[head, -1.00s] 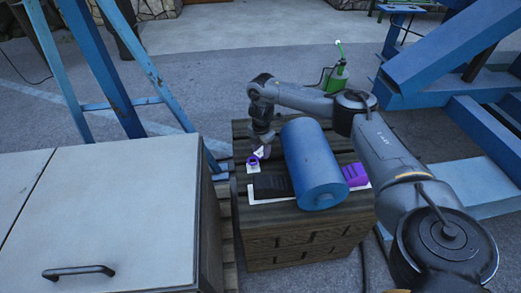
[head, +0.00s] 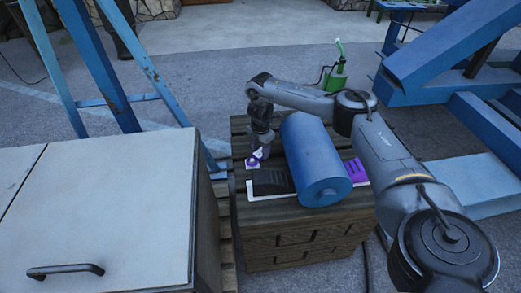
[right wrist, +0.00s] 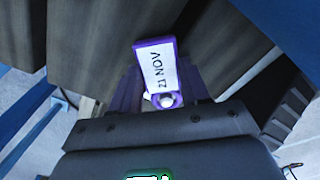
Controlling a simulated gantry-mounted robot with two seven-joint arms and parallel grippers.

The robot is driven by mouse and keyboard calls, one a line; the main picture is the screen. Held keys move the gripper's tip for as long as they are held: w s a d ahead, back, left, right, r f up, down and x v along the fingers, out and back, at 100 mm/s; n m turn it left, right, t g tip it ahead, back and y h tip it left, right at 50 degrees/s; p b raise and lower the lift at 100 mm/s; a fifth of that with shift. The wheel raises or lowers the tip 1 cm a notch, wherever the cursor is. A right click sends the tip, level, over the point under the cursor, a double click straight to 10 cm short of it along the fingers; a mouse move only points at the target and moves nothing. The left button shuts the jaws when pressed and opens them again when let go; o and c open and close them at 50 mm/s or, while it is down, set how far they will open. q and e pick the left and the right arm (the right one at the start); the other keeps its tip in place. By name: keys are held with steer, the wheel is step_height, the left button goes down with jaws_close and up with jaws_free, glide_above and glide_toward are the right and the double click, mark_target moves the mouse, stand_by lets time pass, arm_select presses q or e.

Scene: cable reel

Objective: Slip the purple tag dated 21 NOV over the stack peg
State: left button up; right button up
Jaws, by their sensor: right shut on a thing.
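The purple tag (right wrist: 160,68) has a white label reading 21 NOV and shows between the fingers of my right gripper (right wrist: 163,95) in the right wrist view. A bright white round spot sits inside the ring at the tag's near end; I cannot tell whether it is the peg in the hole. In the head view my right gripper (head: 257,154) is shut on the tag, low over the left part of the wooden crate top. A small purple and white patch (head: 252,164) is right under it; tag and stack peg cannot be told apart there. My left gripper is out of view.
A blue cylinder (head: 315,165) lies on the wooden crate (head: 300,242), close right of my gripper. Black stepped pieces (head: 270,182) and purple ones (head: 354,169) lie on a white sheet. A grey cabinet (head: 110,220) stands left, with a blue frame (head: 100,75) behind.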

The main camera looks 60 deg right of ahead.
steer(key=shift+f, duration=0.35)
stand_by(0.4)
steer(key=o, duration=1.1)
